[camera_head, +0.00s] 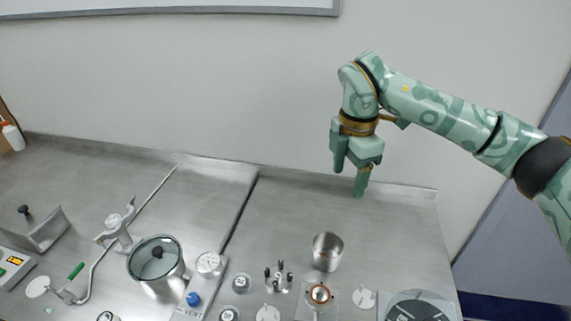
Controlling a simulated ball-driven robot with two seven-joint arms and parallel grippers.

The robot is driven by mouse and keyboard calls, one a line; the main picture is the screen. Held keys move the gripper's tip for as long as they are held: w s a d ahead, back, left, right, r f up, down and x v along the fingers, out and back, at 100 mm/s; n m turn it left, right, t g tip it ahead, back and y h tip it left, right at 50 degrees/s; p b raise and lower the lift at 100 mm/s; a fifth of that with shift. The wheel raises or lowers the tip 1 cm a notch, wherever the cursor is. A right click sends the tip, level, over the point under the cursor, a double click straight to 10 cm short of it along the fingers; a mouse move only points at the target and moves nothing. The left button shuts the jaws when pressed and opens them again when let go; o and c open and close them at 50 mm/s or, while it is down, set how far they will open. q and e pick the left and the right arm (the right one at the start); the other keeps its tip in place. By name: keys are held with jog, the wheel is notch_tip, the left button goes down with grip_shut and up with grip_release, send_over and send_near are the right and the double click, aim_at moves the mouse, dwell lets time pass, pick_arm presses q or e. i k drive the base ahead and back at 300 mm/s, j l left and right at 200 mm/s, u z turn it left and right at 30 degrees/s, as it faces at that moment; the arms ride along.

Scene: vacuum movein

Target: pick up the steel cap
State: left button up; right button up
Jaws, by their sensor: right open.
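A shiny steel cylinder (327,252), which looks like the steel cap, stands upright on the steel bench right of centre. My right gripper (350,179) hangs above the back of the bench, fingers pointing down. It is open and empty, up and slightly right of the cylinder and clear of it. My left gripper is not in view.
In front of the cylinder is a fitting with an orange ring (319,296). Left of that stand several dark-tipped pins (279,274). The bench behind the cylinder is clear.

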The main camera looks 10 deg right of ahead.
aim_at(280, 276)
jog(key=k, duration=1.5)
